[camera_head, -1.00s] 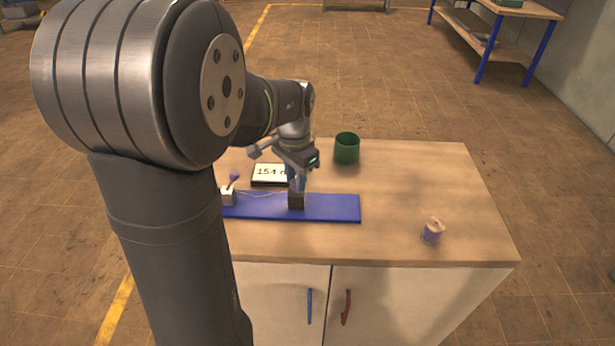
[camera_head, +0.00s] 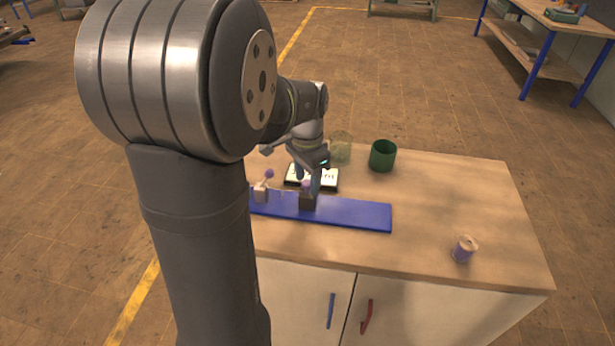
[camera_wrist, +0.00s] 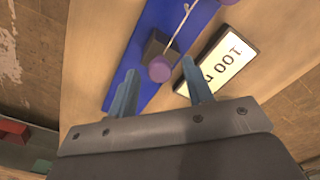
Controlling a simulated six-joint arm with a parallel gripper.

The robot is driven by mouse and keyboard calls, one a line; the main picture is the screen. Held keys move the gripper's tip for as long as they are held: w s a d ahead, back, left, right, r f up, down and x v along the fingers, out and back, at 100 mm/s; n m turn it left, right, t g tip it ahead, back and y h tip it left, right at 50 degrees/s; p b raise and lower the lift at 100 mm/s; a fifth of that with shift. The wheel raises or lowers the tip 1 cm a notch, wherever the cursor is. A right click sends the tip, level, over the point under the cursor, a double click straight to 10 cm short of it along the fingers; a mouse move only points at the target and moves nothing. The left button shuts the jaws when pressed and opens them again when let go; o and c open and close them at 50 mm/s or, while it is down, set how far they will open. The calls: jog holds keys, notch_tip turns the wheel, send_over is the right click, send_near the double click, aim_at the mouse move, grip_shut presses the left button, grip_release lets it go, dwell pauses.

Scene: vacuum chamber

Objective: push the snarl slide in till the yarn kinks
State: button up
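The dark slide block (camera_head: 308,203) sits on the long blue board (camera_head: 350,214), right of the white post (camera_head: 261,194) with its purple-tipped lever (camera_head: 269,174). In the wrist view the block (camera_wrist: 154,47) has a purple knob (camera_wrist: 160,69) on it. A thin pale yarn (camera_wrist: 184,22) runs from near the block toward the top edge; no kink is clear in it. My gripper (camera_head: 315,182) is down at the block. In the wrist view its two fingers stand apart, one on each side of the knob.
A dark green cup (camera_head: 383,155) and a clear greenish vessel (camera_head: 340,149) stand behind the board. A purple thread spool (camera_head: 465,249) stands at the front right. The right part of the tabletop (camera_head: 460,200) is otherwise clear.

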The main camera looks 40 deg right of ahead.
notch_tip(320, 180, up, 18)
jog(key=shift+f, duration=0.25)
dwell(0.6)
notch_tip(320, 180, down, 18)
jog(key=shift+r, duration=0.2)
dwell(0.4)
